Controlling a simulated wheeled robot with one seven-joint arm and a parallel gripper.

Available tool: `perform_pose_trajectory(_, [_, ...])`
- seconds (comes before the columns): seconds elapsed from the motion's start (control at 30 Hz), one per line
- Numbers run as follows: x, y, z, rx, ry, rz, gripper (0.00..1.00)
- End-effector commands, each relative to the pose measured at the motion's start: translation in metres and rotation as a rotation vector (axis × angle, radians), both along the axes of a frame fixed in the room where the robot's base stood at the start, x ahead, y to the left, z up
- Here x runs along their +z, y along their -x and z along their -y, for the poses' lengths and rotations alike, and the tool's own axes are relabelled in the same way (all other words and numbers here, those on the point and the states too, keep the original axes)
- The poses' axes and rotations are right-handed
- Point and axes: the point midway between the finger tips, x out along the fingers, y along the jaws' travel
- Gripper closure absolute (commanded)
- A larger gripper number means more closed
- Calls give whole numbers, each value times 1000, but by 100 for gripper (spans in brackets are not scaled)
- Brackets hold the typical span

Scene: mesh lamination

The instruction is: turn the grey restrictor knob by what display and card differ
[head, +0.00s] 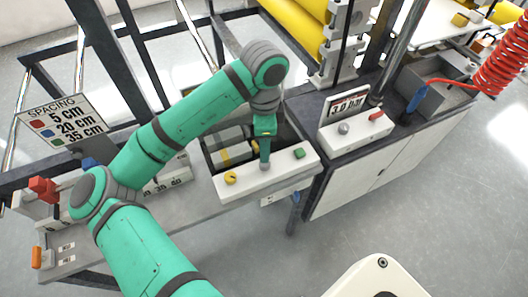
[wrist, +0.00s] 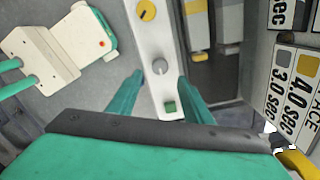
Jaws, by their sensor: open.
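My gripper (head: 265,160) is open and points down over a white control panel (head: 245,180). In the wrist view its two fingers (wrist: 160,77) lie on either side of a small grey knob (wrist: 160,66); I cannot tell whether they touch it. The panel also bears a yellow knob (head: 230,178) and a green button (head: 299,153). A display (head: 347,105) at the back right reads 3.0 bar. Below it is another grey knob (head: 343,128). A card (wrist: 293,85) in the wrist view shows grey with 3.0 sec and yellow with 4.0 sec; its heading is partly cut off.
A spacing sign (head: 60,120) lists 5, 20 and 35 cm at left. A grey bin (head: 435,90) and a coiled red hose (head: 503,62) are at right.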

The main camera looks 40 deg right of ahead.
Motion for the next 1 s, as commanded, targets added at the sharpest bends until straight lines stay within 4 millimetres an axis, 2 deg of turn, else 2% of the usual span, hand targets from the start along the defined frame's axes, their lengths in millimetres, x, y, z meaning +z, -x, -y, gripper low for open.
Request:
perform_pose_trajectory(0.1, [14,0,1,-1,1,-1,55])
perform_pose_trajectory(0.27, [23,0,0,-1,-1,-1,55])
perform_pose_trajectory(1.0, [24,-1,-2,3,-1,-1,55])
